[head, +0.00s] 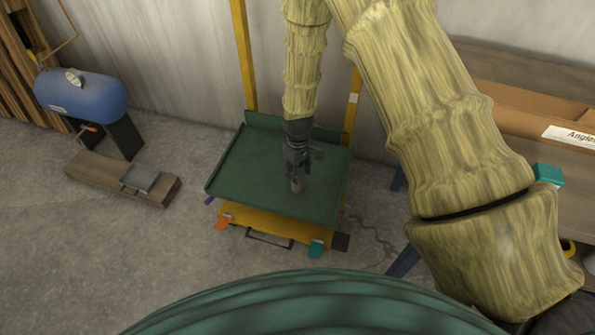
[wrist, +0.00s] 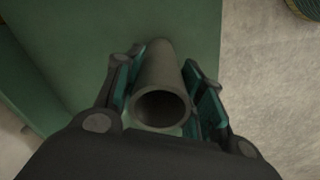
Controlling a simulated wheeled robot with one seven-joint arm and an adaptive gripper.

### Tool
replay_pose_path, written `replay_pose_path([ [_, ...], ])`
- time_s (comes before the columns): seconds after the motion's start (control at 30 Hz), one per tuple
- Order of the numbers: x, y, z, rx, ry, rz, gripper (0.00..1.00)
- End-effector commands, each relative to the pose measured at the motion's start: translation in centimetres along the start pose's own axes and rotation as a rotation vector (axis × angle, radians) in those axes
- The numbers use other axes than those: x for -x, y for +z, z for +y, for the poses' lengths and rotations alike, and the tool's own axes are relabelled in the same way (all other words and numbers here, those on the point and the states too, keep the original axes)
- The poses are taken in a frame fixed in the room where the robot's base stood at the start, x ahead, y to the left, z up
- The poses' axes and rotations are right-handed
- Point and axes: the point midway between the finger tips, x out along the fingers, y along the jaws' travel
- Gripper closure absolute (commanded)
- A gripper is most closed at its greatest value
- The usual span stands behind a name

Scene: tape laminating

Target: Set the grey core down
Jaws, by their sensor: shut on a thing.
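The grey core (wrist: 161,87) is a hollow tube held between the teal pads of my gripper (wrist: 162,85) in the wrist view. Its open end faces the camera. In the head view the core (head: 297,185) shows as a short grey piece below my gripper (head: 297,170), over the green tray top (head: 245,170) of a yellow-framed cart. My gripper is shut on the core. I cannot tell whether the core's lower end touches the green surface.
The green top has a raised rim and looks otherwise bare. A blue tank (head: 82,93) and a wooden block with a grey plate (head: 125,178) are at left. A cardboard box (head: 530,105) is on a bench at right. A cable (head: 372,235) lies on the floor.

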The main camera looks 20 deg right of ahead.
Motion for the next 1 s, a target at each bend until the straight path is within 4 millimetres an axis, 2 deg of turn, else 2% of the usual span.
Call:
replay_pose_path([
  [0.33,-0.2,-0.1,0.0,0.000,0.001,0.002,0.85],
  [0.37,-0.1,-0.1,0.1,0.000,0.001,0.002,0.57],
  [0.47,-0.1,-0.1,0.1,0.000,0.001,0.002,0.40],
  [0.87,0.2,-0.1,0.1,0.000,0.001,0.002,0.40],
  [1.0,1.9,-0.1,0.1,0.000,0.002,0.004,0.40],
])
